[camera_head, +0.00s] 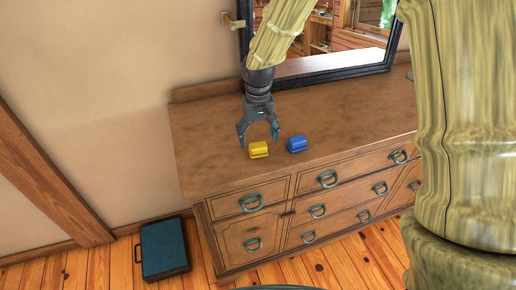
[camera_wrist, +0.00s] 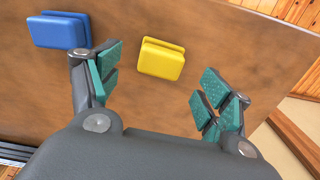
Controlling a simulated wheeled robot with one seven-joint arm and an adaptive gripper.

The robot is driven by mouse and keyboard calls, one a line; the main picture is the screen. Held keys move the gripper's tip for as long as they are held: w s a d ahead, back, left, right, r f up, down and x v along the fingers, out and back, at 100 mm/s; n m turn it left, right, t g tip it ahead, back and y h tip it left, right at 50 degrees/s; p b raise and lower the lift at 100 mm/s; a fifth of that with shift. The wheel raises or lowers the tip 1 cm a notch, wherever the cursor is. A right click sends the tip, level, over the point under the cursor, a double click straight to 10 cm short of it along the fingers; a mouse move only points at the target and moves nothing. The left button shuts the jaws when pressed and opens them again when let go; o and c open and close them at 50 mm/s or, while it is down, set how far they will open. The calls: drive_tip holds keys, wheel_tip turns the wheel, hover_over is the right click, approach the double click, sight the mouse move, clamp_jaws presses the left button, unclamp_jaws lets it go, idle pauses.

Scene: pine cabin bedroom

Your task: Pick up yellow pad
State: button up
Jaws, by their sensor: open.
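The yellow pad (camera_head: 258,149) lies on top of the wooden dresser (camera_head: 215,130), near its front edge. In the wrist view the yellow pad (camera_wrist: 162,58) sits between and beyond the two fingers, touching neither. My gripper (camera_head: 259,136) is open and empty, pointing down just above and behind the pad. Its green-padded fingers also show in the wrist view (camera_wrist: 165,90), spread wide apart. No part of the pad is covered by the fingers in the wrist view.
A blue pad (camera_head: 297,144) lies just right of the yellow one; in the wrist view it (camera_wrist: 60,32) is beside the left finger. A dark-framed mirror (camera_head: 335,66) stands at the back of the dresser. A dark teal case (camera_head: 164,249) rests on the floor. The dresser's left top is clear.

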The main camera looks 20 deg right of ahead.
sight(258, 145)
drive_tip(key=shift+s+f+p, duration=0.1)
drive_tip(key=shift+f+p, duration=0.6)
drive_tip(key=shift+f, duration=1.5)
drive_tip(key=shift+c, duration=0.4)
drive_tip(key=c, duration=1.1)
